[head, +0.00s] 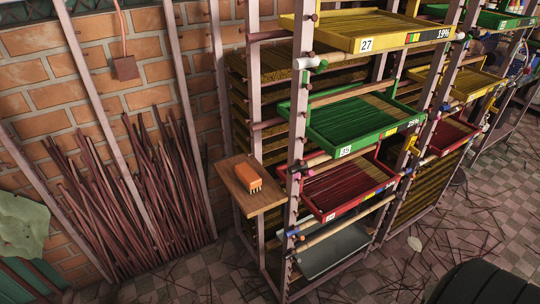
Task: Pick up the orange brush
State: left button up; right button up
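The orange brush (249,177) lies on a small wooden shelf (262,201) fixed to the left end of the metal rack. Neither of my grippers shows in the head view.
The rack (293,150) stands right beside the shelf. It holds a yellow tray (357,47), a green tray (345,150) and a red tray (340,208), with rods sticking out. Several dark sticks (140,200) lean on the brick wall at left. Loose sticks litter the tiled floor (460,240).

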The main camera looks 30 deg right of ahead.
aim_at(248, 177)
jog(key=i+j+z, duration=0.2)
jog(key=z, duration=0.25)
jog(key=i+j+z, duration=0.55)
jog(key=j+z, duration=0.3)
jog(key=i+j+z, duration=0.15)
jog(key=j+z, duration=0.3)
jog(key=i+j+z, duration=0.1)
jog(key=j+z, duration=0.35)
jog(key=l, duration=0.1)
